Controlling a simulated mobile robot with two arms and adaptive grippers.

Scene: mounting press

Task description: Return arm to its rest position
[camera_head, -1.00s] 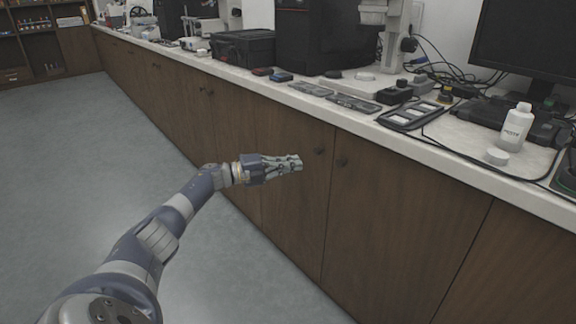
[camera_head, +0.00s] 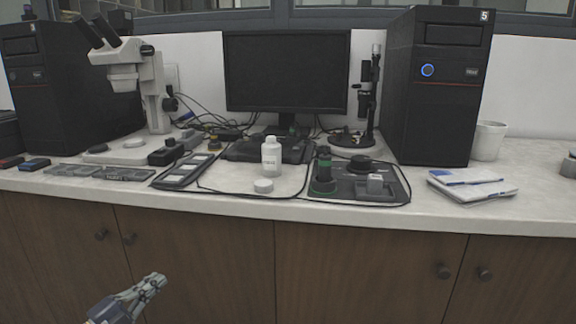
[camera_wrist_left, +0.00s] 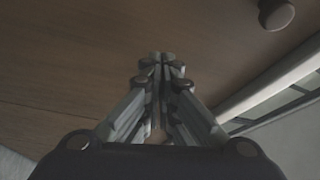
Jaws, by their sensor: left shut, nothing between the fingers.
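My left gripper (camera_head: 152,284) is at the lower left of the head view, in front of the brown cabinet doors (camera_head: 200,260) and below the counter edge. Its fingers are together with nothing between them. In the left wrist view the closed fingers (camera_wrist_left: 165,65) point at brown wood, with a round knob (camera_wrist_left: 277,14) at the upper right. My right gripper does not show in either view.
The white counter (camera_head: 250,208) holds a white bottle (camera_head: 271,157), a small white cap (camera_head: 263,186), a black-and-green device (camera_head: 355,182), a microscope (camera_head: 130,75), a monitor (camera_head: 287,72) and a black computer tower (camera_head: 437,85). Booklets (camera_head: 470,185) lie at right.

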